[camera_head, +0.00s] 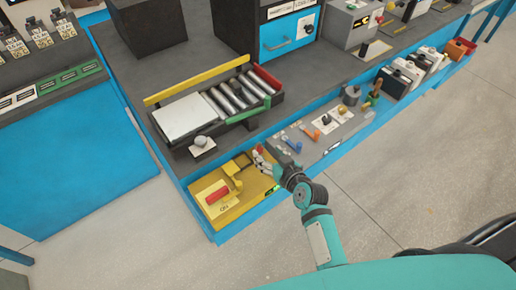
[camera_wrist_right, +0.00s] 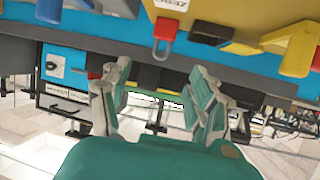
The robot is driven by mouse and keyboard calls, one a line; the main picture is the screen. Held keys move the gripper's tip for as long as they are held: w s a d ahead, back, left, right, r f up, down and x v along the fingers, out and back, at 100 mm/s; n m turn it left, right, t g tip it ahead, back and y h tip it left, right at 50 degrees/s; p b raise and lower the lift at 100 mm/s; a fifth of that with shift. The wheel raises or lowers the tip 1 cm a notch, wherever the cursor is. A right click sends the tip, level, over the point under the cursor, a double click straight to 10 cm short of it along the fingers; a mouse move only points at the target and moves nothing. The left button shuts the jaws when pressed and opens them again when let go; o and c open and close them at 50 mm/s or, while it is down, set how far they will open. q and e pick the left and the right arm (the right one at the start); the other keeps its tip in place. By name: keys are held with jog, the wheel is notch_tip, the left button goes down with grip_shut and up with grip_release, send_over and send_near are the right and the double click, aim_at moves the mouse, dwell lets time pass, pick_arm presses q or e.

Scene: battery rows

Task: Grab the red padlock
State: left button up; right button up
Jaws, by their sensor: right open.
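The red padlock (camera_wrist_right: 165,30) shows in the right wrist view at the top, left of the middle, against the edge of a yellow panel (camera_wrist_right: 222,12). Its grey shackle points down in that picture. My right gripper (camera_wrist_right: 158,92) is open and empty, and the padlock appears beyond the gap between its fingers, apart from them. In the head view my right gripper (camera_head: 264,163) is over the right end of the yellow station (camera_head: 236,204). The padlock cannot be made out clearly there, partly hidden by the gripper. My left gripper is out of view.
The yellow station carries a red block (camera_head: 217,194) and yellow brackets. A grey panel (camera_head: 325,128) with orange and blue levers lies to its right. A roller tray (camera_head: 222,104) stands behind on the bench. The floor (camera_head: 400,190) in front is clear.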

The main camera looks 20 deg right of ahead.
aim_at(260, 146)
jog(key=x, duration=0.7)
jog(key=shift+w+f+p, duration=0.15)
jog(key=shift+f+p, duration=0.15)
jog(key=shift+f, duration=0.05)
jog(key=shift+c, duration=1.1)
grip_shut()
